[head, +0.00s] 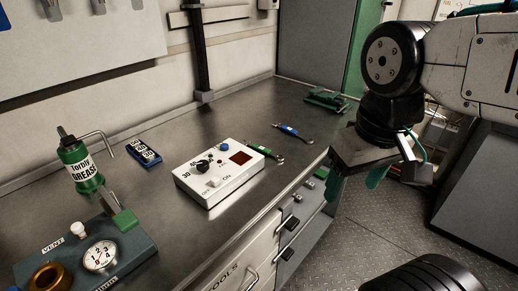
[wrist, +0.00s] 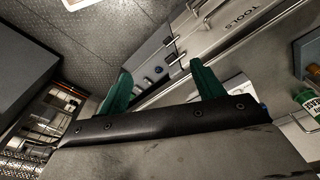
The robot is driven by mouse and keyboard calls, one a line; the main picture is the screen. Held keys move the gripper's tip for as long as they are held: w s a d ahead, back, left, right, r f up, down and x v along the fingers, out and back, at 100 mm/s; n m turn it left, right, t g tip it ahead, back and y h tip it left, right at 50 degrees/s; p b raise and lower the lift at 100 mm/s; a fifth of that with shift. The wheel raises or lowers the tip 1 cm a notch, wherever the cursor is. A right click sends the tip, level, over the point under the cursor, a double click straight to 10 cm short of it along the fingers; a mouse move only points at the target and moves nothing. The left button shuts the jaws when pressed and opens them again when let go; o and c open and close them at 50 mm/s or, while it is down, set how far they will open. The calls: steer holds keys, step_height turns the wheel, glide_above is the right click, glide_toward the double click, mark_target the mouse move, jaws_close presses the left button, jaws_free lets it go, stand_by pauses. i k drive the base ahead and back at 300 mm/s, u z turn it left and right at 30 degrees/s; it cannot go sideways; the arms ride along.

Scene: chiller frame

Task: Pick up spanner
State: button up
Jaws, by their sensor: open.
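Two slim metal tools like spanners lie flat on the steel worktop in the head view. One spanner (head: 292,132) has a blue-and-white band at its middle and lies nearer the back. The other (head: 266,151) has a green end and lies just right of the white control box. My gripper (head: 356,181) is beyond the worktop's front edge, to the right of both tools and apart from them. Its two green fingers also show in the wrist view (wrist: 162,75), spread apart with nothing between them. I cannot make out either spanner clearly in the wrist view.
The white control box (head: 219,172), a blue switch block (head: 144,152), a grease bottle (head: 81,167) and a gauge unit (head: 90,252) stand on the worktop (head: 170,225). A green clamp-like part (head: 327,100) sits at the far end. Drawers (head: 290,225) are below the edge.

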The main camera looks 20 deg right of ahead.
mark_target(260, 149)
steer(key=u, duration=0.5)
steer(key=k, duration=1.2)
steer(key=z, duration=0.5)
steer(key=i, duration=1.55)
steer(key=u, duration=0.25)
